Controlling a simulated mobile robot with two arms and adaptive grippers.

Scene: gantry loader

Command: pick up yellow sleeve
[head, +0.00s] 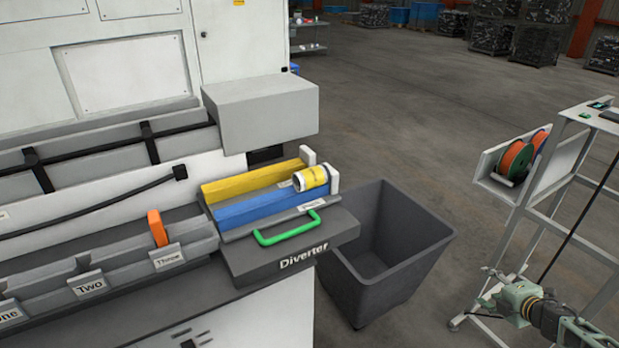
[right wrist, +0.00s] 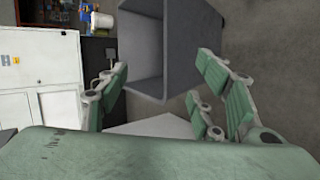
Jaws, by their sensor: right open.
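The yellow sleeve (head: 312,179) is a short yellow cylinder with a pale open end. In the head view it lies at the right end of the blue channel (head: 250,207) on the diverter (head: 290,262), close to the white end stop. My right gripper (head: 488,290) is at the lower right of the head view, well apart from the sleeve, beyond the grey bin. In the right wrist view its green-padded fingers (right wrist: 164,85) are spread with nothing between them. The sleeve cannot be made out there. My left gripper is not in view.
A grey open bin (head: 385,240) stands right of the diverter; it also shows in the right wrist view (right wrist: 165,50). A green handle (head: 287,229) sits at the diverter's front. A yellow channel (head: 255,180) lies behind the blue one. A metal rack (head: 560,165) with orange spools stands right.

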